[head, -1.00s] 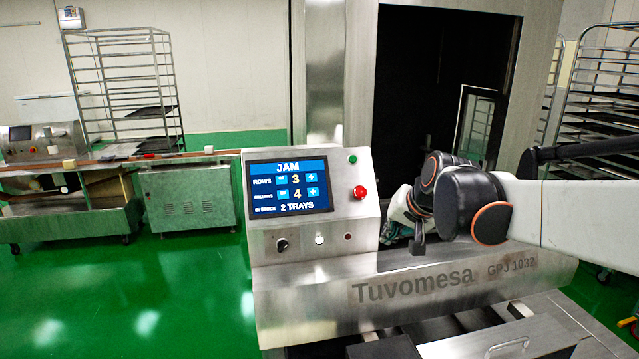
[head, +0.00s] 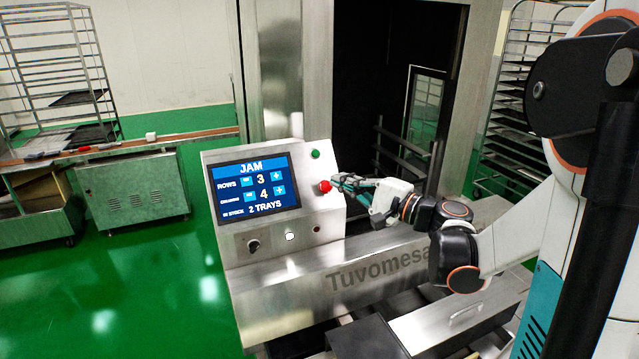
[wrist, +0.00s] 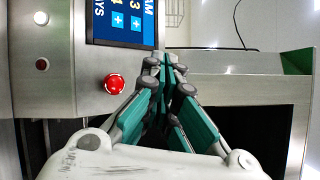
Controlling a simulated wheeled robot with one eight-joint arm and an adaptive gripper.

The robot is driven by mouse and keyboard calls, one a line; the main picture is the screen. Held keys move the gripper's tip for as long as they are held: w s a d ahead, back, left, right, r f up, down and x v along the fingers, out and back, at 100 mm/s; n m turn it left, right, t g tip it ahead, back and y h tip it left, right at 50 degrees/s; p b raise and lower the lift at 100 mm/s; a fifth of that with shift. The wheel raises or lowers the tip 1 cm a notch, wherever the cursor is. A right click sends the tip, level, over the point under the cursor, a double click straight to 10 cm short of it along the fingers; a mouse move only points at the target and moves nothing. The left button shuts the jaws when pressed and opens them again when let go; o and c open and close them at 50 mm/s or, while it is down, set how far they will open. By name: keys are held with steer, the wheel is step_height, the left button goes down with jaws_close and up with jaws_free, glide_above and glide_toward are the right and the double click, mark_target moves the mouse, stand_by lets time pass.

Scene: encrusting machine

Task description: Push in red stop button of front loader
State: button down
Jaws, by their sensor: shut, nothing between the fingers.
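The red stop button (head: 324,186) sticks out at the right side of the steel control panel (head: 318,212) of the Tuvomesa machine. It is also visible in the wrist view (wrist: 114,84), left of the fingers. My gripper (head: 337,181) is shut and empty, with its teal fingers pointing left at the panel. In the head view the fingertips appear right beside the button and overlap its right edge. In the wrist view my gripper (wrist: 166,60) has its fingertips off to the side of the button. I cannot tell whether they touch the panel.
The lit screen (head: 252,188) reads JAM. A green button (head: 316,153) sits above the red one, and a black knob (head: 253,245) and small round buttons sit below the screen. A dark opening is behind my gripper. Green floor is clear at left.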

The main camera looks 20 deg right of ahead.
mark_target(326, 187)
steer(key=shift+w+f, duration=0.1)
steer(key=w+f+b, duration=0.4)
steer(key=w+f, duration=0.1)
steer(key=w, duration=0.2)
stand_by(0.5)
stand_by(1.4)
steer(key=shift+w+f, duration=0.2)
steer(key=shift+w, duration=0.15)
steer(key=shift+w+f+b, duration=0.25)
steer(key=shift+w+b, duration=0.15)
steer(key=shift+b, duration=0.15)
stand_by(0.6)
steer(key=shift+s+r, duration=0.1)
steer(key=shift+s, duration=0.05)
steer(key=shift+s+r+p, duration=0.35)
steer(key=shift+s+r, duration=0.05)
steer(key=shift+s, duration=0.2)
